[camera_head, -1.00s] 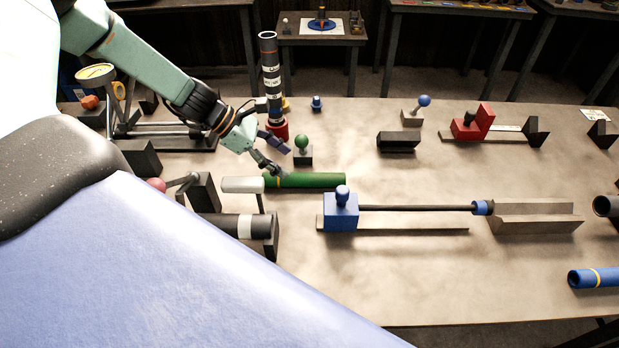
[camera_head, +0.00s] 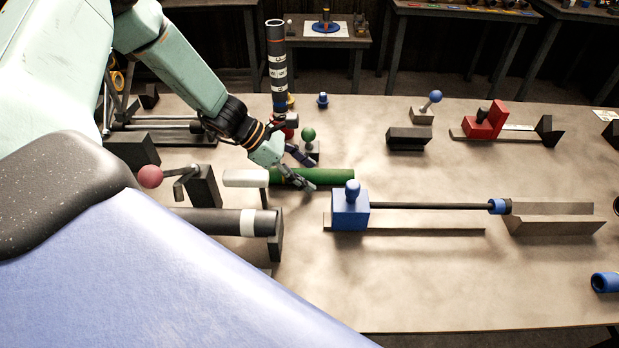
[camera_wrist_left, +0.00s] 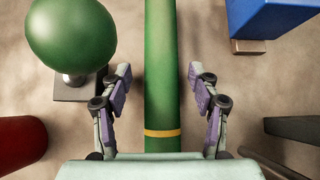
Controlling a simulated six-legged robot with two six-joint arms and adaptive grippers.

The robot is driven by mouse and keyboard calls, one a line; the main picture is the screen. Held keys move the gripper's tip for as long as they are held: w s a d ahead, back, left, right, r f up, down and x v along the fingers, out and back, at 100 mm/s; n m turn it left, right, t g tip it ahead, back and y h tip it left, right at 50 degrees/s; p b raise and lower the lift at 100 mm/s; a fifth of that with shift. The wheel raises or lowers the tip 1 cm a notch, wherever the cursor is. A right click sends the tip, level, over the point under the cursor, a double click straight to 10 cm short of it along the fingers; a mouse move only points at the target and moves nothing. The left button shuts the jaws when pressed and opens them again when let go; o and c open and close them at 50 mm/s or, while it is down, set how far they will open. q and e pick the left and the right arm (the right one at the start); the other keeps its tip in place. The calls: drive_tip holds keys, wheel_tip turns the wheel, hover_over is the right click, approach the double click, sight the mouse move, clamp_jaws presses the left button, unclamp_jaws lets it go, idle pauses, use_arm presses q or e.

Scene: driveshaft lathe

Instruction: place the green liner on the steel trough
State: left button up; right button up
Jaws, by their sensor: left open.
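The green liner (camera_head: 335,176), a long green tube with a yellow band near its left end, lies on the table left of centre. My left gripper (camera_head: 311,174) is open over it. In the left wrist view the fingers (camera_wrist_left: 159,75) stand on either side of the liner (camera_wrist_left: 161,60), with gaps between finger and tube. The liner runs lengthwise between them, and nothing is gripped. The steel trough (camera_head: 553,227), a grey-brown V-shaped channel, stands at the right and is empty. My right gripper is not in view.
A white cylinder (camera_head: 245,178) adjoins the liner's left end. A green ball knob (camera_head: 308,134) stands behind it. A blue block (camera_head: 350,210) with a dark rod (camera_head: 430,206) stretches toward the trough. A dark tube (camera_head: 278,60) stands upright behind.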

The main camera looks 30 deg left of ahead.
use_arm(q)
drive_tip(key=shift+s+d+r, duration=0.1)
drive_tip(key=shift+d+r, duration=0.05)
drive_tip(key=shift+d, duration=0.05)
drive_tip(key=shift+c, duration=0.9)
drive_tip(key=shift+a, duration=0.2)
drive_tip(key=c, duration=0.6)
drive_tip(key=shift+d, duration=0.15)
clamp_jaws()
